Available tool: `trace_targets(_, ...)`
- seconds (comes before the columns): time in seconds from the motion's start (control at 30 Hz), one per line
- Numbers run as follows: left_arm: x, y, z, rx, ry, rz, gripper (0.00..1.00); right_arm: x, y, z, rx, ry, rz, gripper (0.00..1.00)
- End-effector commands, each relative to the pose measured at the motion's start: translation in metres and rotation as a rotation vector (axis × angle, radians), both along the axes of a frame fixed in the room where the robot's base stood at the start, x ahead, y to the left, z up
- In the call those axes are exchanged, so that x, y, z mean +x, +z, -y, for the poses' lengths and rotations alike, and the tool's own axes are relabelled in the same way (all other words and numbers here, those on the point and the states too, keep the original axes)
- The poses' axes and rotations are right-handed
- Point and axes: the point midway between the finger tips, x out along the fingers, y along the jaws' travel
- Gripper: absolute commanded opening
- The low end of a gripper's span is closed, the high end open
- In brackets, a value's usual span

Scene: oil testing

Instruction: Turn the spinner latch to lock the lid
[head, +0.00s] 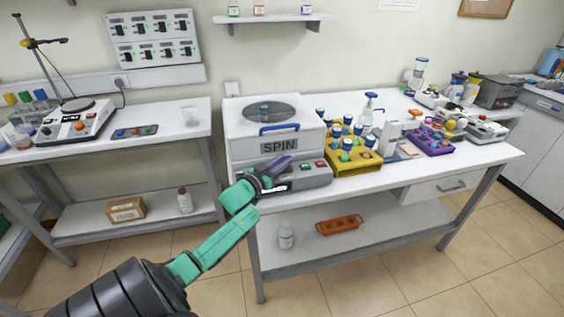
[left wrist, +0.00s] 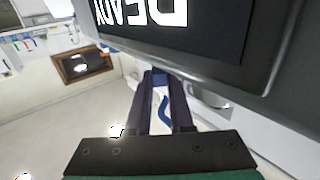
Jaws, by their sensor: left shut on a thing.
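The white spinner (head: 250,142), marked SPIN, stands on the right-hand bench. Its lid (head: 268,112) is down, with a round dark window and a blue handle (head: 280,128) at the front edge. My left gripper (head: 284,163) is at the spinner's front, just below the SPIN label and above the grey control panel (head: 314,178). In the left wrist view, its dark fingers (left wrist: 160,80) are shut on a small blue part, which appears to be the spinner latch. The fingers hide most of it, so its angle cannot be told. My right gripper is not in view.
A yellow rack (head: 356,163) of blue-capped bottles stands close to the right of the panel. A dark display (left wrist: 175,25) showing READY lies close beside the fingers. A white bottle (head: 285,236) and an orange tray (head: 340,224) are on the lower shelf.

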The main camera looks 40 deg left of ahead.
Motion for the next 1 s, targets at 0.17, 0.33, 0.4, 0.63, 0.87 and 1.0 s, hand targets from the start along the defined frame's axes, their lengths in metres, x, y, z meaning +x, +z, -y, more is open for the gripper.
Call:
trace_targets(0.17, 0.000, 0.001, 0.000, 0.001, 0.000, 0.002, 0.50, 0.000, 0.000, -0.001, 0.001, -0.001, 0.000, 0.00)
trace_targets(0.33, 0.000, 0.001, 0.000, 0.000, 0.000, 0.001, 0.50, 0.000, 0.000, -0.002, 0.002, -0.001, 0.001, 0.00)
trace_targets(0.4, 0.000, 0.000, 0.000, 0.000, 0.000, 0.001, 0.50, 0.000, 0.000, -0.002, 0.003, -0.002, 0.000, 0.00)
trace_targets(0.63, -0.021, -0.002, 0.001, -0.001, 0.000, -0.002, 0.50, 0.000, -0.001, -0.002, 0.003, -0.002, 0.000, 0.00)
trace_targets(0.87, -0.072, -0.003, 0.003, -0.002, 0.000, -0.004, 0.50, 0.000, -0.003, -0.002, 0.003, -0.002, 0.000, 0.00)
trace_targets(1.0, -0.105, -0.003, 0.004, -0.002, 0.001, -0.004, 0.50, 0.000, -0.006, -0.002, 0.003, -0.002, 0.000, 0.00)
